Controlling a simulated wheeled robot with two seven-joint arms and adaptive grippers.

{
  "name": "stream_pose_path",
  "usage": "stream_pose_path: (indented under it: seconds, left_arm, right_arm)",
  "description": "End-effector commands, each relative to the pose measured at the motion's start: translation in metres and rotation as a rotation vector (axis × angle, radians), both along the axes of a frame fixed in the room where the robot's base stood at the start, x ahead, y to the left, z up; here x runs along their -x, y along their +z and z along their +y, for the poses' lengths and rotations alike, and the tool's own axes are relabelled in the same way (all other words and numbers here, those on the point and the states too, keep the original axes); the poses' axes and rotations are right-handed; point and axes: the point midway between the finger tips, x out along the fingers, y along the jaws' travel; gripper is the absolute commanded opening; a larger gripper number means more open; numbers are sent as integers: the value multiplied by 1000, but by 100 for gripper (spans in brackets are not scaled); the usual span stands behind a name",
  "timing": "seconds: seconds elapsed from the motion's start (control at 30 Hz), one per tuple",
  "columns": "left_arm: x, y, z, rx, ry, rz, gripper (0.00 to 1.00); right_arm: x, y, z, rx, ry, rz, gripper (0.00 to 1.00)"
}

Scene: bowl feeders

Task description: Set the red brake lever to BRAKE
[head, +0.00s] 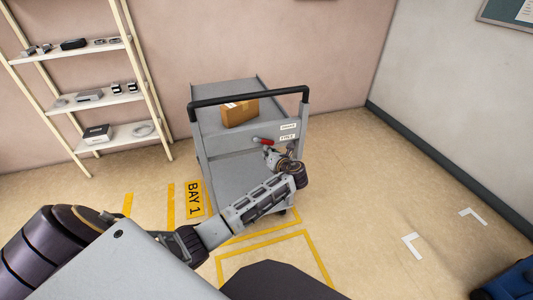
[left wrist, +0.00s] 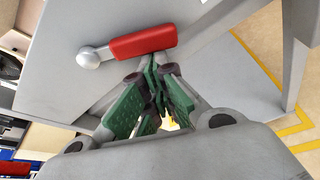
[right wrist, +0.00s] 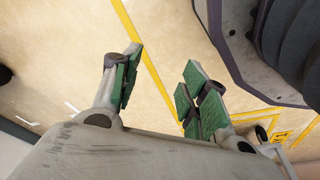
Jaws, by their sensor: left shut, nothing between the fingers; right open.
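The red brake lever (head: 263,141) is on the near end panel of a grey cart (head: 232,143), left of two small white labels (head: 288,131) whose print is too small to read. Its red handle lies nearly level. In the left wrist view the lever (left wrist: 143,43) shows whole, with a silver pivot knob (left wrist: 88,57) at its left end. My left gripper (head: 268,153) is shut and empty; its fingertips (left wrist: 153,65) are just below the handle in the left wrist view. I cannot tell whether they touch it. My right gripper (right wrist: 165,56) is open and empty over the floor.
The cart has a black push handle (head: 248,95) and carries a cardboard box (head: 240,112). A shelf rack (head: 92,98) stands at the left wall. Yellow floor lines and a BAY 1 marking (head: 194,199) surround the cart.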

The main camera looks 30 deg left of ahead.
Motion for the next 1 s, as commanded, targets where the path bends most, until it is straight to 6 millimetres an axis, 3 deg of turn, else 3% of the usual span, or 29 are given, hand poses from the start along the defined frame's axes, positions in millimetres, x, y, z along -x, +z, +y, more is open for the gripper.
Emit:
stream_pose_path:
  seconds: [0.13,0.5,1.0]
  left_arm:
    - [-1,2,-1,9,0,-10,0]
    - [-3,6,-3,51,0,-60,0]
    - [-8,11,-6,121,0,-142,0]
  right_arm:
    - [2,-4,-3,2,-1,-5,44]
    - [27,-37,-22,20,-3,-8,44]
    - [59,-65,-44,37,-5,-18,44]
